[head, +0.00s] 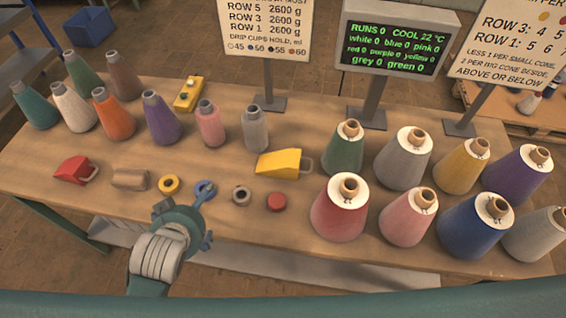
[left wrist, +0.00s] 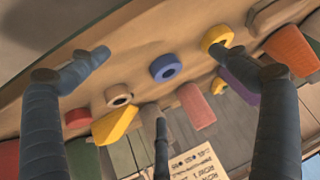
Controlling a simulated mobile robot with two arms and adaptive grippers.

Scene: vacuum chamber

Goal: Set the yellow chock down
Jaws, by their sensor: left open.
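The yellow chock (head: 280,163), a wedge with a handle loop at its right end, lies on the wooden table in the middle of the head view. It also shows in the left wrist view (left wrist: 114,126), left of centre. My left gripper (head: 185,218) is over the table's front edge, left of the chock and apart from it. Its fingers are spread wide with nothing between them, as the left wrist view also shows (left wrist: 160,56). My right gripper is not in view.
A blue ring (head: 205,188) lies just beyond my left gripper. A yellow ring (head: 168,184), a brown ring (head: 241,195), a red disc (head: 277,202) and a red chock (head: 75,170) lie nearby. Large cones (head: 340,212) crowd the right; small cones (head: 162,122) stand behind.

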